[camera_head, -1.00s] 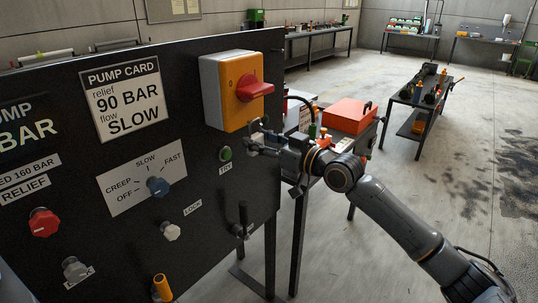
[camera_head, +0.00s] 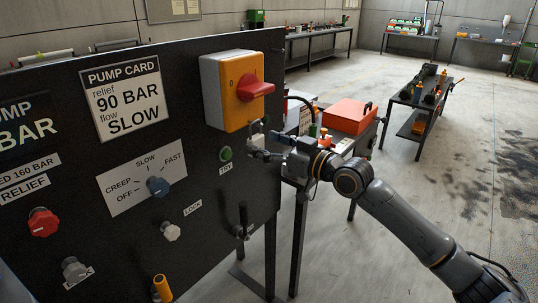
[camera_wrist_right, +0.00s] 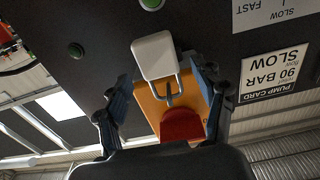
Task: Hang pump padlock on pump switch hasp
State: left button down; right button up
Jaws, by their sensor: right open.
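The padlock (camera_head: 257,141), a pale block with a metal shackle, hangs just below the yellow pump switch box (camera_head: 224,92) with the red handle (camera_head: 254,88). In the right wrist view, which is upside down, the padlock body (camera_wrist_right: 155,56) and shackle overlap a small grey hasp (camera_wrist_right: 170,96) on the yellow box. The shackle appears to be through the hasp. My right gripper (camera_wrist_right: 151,100) is open, with its fingers apart on both sides of the padlock's shackle end. In the head view, my right gripper (camera_head: 271,147) is beside the padlock. My left gripper is not seen.
The black panel carries a green TRY button (camera_head: 226,153), a dial (camera_head: 157,187), a red knob (camera_head: 43,222) and a dark lever (camera_head: 243,219). A table with a red box (camera_head: 345,115) stands behind my right arm. Floor to the right is mostly clear.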

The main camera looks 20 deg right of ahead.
jog(key=v, duration=1)
jog(key=w+d+f+m+h, duration=0.25)
jog(key=d+f, duration=0.25)
jog(key=f, duration=0.6)
jog(key=w+d+f+m+h, duration=0.2)
jog(key=w+d+f+h, duration=0.15)
jog(key=f, duration=0.75)
jog(key=s+d+f+m+g+h, duration=0.15)
jog(key=s+f, duration=0.25)
jog(key=f, duration=0.8)
jog(key=s+d+f+g+h, duration=0.2)
jog(key=s+d+f, duration=0.15)
jog(key=f, duration=0.85)
jog(key=s+a+f+g+h, duration=0.1)
jog(key=s+a+f+g, duration=0.15)
jog(key=s+f, duration=0.9)
jog(key=s+a+f+g+h, duration=0.1)
jog(key=s+f+g, duration=0.2)
jog(key=s+f, duration=0.85)
jog(key=s+a+f+g, duration=0.2)
jog(key=s+a+f, duration=0.2)
jog(key=s, duration=0.9)
jog(key=s+a+f+n+g, duration=0.1)
jog(key=s+a+f, duration=0.3)
jog(key=s, duration=0.9)
jog(key=shift+s+a+g+y, duration=0.15)
jog(key=shift+g+y, duration=0.2)
jog(key=shift+g, duration=0.35)
